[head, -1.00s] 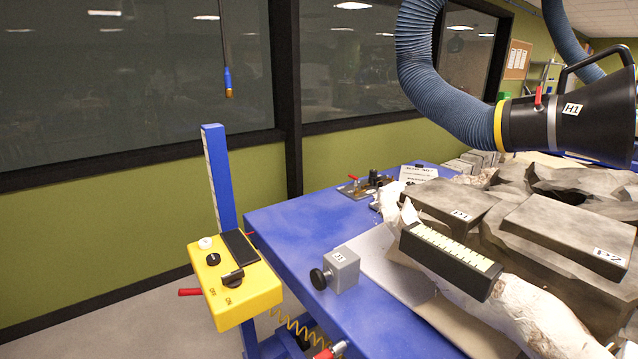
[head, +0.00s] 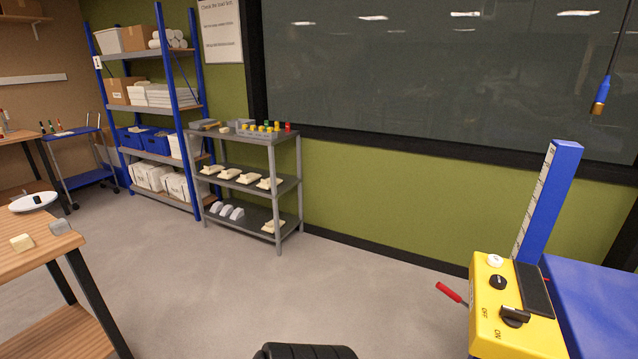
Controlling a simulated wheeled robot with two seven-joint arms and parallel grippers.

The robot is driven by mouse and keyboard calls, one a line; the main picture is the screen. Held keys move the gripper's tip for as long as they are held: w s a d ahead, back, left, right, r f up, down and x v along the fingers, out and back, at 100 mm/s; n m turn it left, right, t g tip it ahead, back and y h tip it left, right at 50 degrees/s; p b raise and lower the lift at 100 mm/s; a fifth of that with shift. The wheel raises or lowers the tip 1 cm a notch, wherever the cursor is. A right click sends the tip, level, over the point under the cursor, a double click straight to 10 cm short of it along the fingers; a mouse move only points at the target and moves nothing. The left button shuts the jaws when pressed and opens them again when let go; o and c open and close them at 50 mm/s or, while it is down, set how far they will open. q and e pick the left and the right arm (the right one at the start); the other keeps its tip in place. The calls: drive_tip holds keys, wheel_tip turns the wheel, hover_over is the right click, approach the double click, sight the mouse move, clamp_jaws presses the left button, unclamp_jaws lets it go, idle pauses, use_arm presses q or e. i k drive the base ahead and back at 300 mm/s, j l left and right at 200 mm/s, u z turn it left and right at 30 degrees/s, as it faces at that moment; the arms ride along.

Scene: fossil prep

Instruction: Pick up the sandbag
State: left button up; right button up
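I cannot identify a sandbag with certainty. Several pale, lumpy pieces (head: 228,174) lie on the middle shelf of a grey cart, and another pale piece (head: 274,226) lies on its bottom shelf; they are too small to tell whether any is a sandbag. Several white bag-like packages (head: 150,177) stand on the lowest shelf of the blue rack. Neither of my grippers shows clearly in the head view.
The grey shelf cart (head: 286,190) stands against the green wall beside the blue rack (head: 176,105). A wooden table (head: 30,262) is at left. A yellow control box (head: 515,325) and blue table (head: 600,310) are at right. The floor (head: 220,300) between is open.

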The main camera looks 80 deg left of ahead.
sight(265, 185)
drive_tip(key=u, duration=3.45)
drive_tip(key=i+z, duration=0.15)
drive_tip(key=i, duration=1.05)
drive_tip(key=i+j+z, duration=0.15)
drive_tip(key=i, duration=1.05)
drive_tip(key=i+u, duration=0.3)
drive_tip(key=i, duration=0.2)
drive_tip(key=i+l+u, duration=0.1)
drive_tip(key=i+u, duration=0.2)
drive_tip(key=i, duration=0.2)
drive_tip(key=i+l+u, duration=0.3)
drive_tip(key=i, duration=0.2)
drive_tip(key=i+j+u, duration=0.2)
drive_tip(key=i, duration=0.55)
drive_tip(key=i+j+u, duration=0.2)
drive_tip(key=i, duration=0.55)
drive_tip(key=l, duration=0.1)
